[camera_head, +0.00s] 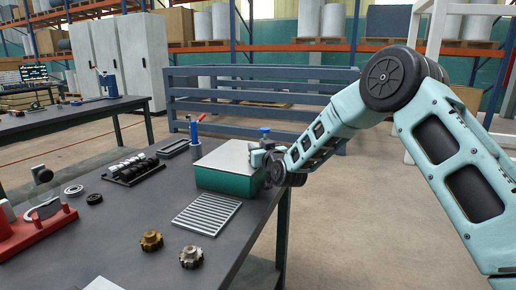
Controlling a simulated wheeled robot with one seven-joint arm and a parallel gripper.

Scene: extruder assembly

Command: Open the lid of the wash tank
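The wash tank (222,182) is a green box near the right edge of the dark workbench. Its flat pale grey lid (222,158) lies level on top and looks closed. My gripper (258,156) is at the tank's right side, close to the lid's right edge. I cannot tell whether it touches the lid. Its fingers are small and partly hidden by my wrist, so their opening does not show clearly. A small blue part (265,131) shows just above the gripper; I cannot tell what it belongs to. My arm hides the tank's right end.
A slatted metal rack (207,214) lies in front of the tank. A brass gear (151,241) and a paler gear (191,256) are nearer. A black holder with parts (131,168) and an upright tool with a red handle (194,132) stand left. A blue railing (255,98) is behind.

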